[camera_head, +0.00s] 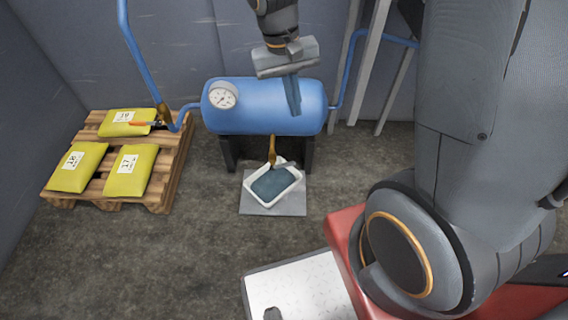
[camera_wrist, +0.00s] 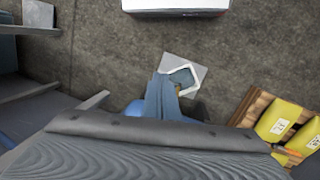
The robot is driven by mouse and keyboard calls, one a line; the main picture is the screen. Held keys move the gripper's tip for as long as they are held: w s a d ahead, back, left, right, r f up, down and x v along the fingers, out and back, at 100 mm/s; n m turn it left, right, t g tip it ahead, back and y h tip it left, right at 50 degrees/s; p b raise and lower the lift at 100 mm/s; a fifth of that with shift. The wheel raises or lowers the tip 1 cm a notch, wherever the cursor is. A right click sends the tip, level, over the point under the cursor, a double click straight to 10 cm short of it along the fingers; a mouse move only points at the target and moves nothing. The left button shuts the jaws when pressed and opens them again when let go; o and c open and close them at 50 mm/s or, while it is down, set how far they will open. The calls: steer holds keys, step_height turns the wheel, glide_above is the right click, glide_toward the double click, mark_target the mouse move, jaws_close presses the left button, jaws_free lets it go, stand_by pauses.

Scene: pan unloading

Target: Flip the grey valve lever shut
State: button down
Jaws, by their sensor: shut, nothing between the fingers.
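A blue tank (camera_head: 262,106) with a round gauge (camera_head: 222,95) stands on dark legs. A brass drain valve (camera_head: 272,150) hangs below its middle. A small grey lever (camera_head: 286,164) shows at the valve's lower end, pointing right, over the pan; its exact angle is hard to tell. A white pan (camera_head: 251,191) with dark blue-grey liquid sits under the valve, and it also shows in the wrist view (camera_wrist: 197,72). My gripper (camera_head: 293,108) is shut and empty, in front of the tank's right half and above the lever.
A second brass valve (camera_head: 163,112) with an orange lever (camera_head: 143,123) is on the left pipe. A wooden pallet (camera_head: 180,165) bears yellow sacks (camera_head: 130,170). Grey slanted posts (camera_head: 355,65) stand right of the tank. The floor before the pan is clear.

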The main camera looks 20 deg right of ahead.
mark_target(286, 163)
steer(key=w+a+f+m+h+b, duration=0.1)
steer(key=w+f+b, duration=0.4)
steer(key=f, duration=0.3)
steer(key=w+a+f+h+b, duration=0.1)
steer(key=w+f+b, duration=0.45)
steer(key=f, duration=0.35)
steer(key=w+a+f+m+h+b, duration=0.1)
steer(key=w+a+f+b, duration=0.1)
steer(key=w+f+b, duration=0.35)
steer(key=b+x, duration=0.2)
steer(key=x, duration=0.3)
steer(key=s+b+x, duration=0.1)
steer(key=b+x, duration=0.1)
steer(key=x, duration=0.3)
steer(key=a+b+x, duration=0.1)
steer(key=b+x, duration=0.1)
steer(key=x, duration=0.4)
steer(key=shift+s+d+f, duration=0.1)
steer(key=shift+s+f, duration=0.1)
steer(key=shift+s, duration=0.2)
